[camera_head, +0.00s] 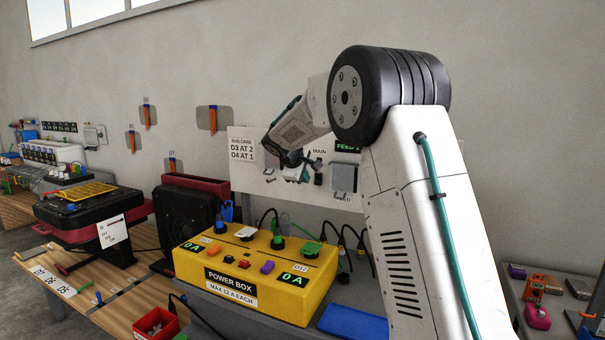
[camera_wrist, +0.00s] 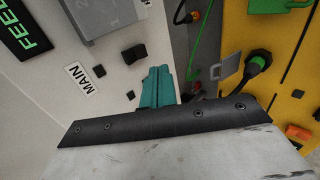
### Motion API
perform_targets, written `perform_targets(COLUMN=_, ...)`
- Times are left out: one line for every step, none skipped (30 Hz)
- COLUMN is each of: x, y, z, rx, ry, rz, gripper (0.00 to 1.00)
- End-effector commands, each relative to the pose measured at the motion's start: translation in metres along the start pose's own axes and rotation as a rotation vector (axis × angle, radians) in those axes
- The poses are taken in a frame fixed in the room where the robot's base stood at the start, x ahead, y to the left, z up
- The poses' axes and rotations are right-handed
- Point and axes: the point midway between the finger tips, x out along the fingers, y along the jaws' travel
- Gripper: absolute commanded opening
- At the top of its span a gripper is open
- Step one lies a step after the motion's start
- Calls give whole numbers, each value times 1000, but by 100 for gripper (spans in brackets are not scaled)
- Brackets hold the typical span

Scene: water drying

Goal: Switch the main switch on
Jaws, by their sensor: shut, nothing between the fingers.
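The white panel (camera_head: 250,148) on the wall carries a MAIN label (camera_head: 319,152), which also shows in the wrist view (camera_wrist: 80,78). A black switch-like block (camera_wrist: 134,54) stands out from the panel beside that label in the wrist view, with small black squares around it. I cannot tell which way it is set. My gripper (camera_head: 303,176) is in front of the panel, just below and left of the label in the head view. In the wrist view its teal fingers (camera_wrist: 158,76) are shut and empty, close to the block; contact cannot be made out.
A yellow power box (camera_head: 220,262) reading 0 A stands below on the bench, with knobs and cables. A grey box (camera_head: 343,177) and a FEED sign (camera_head: 347,147) are right of the label. A black fan-like unit (camera_head: 187,228) stands left.

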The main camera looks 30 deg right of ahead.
Motion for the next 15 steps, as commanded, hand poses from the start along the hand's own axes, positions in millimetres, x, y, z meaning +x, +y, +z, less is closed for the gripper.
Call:
perform_targets(x=14, y=0, z=1, rx=0, ry=-3, rz=-2, gripper=0)
perform_targets(x=20, y=0, z=1, rx=0, ry=-3, rz=-1, gripper=0)
perform_targets(x=29, y=-1, z=1, rx=-1, ry=-4, rz=-2, gripper=0)
perform_targets(x=35, y=-1, z=1, rx=-1, ry=-3, rz=-1, gripper=0)
perform_targets(x=41, y=0, z=1, rx=0, ry=-2, rz=-1, gripper=0)
perform_targets(x=50, y=0, z=1, rx=0, ry=-3, rz=-1, gripper=0)
perform_targets(x=55, y=0, z=1, rx=1, ry=-3, rz=-1, gripper=0)
perform_targets(x=58, y=5, z=1, rx=2, ry=-2, rz=0, gripper=0)
perform_targets(x=63, y=9, z=1, rx=1, ry=-2, rz=1, gripper=0)
perform_targets(x=66, y=11, z=1, rx=2, ry=-2, rz=0, gripper=0)
perform_targets(x=69, y=14, z=1, rx=3, ry=-1, rz=1, gripper=0)
perform_targets(x=73, y=16, z=1, rx=2, ry=-1, rz=0, gripper=0)
perform_targets(x=76, y=18, z=1, rx=1, ry=-2, rz=0, gripper=0)
perform_targets(x=77, y=20, z=1, rx=1, ry=-1, rz=0, gripper=0)
perform_targets(x=79, y=22, z=1, rx=1, ry=-1, rz=1, gripper=0)
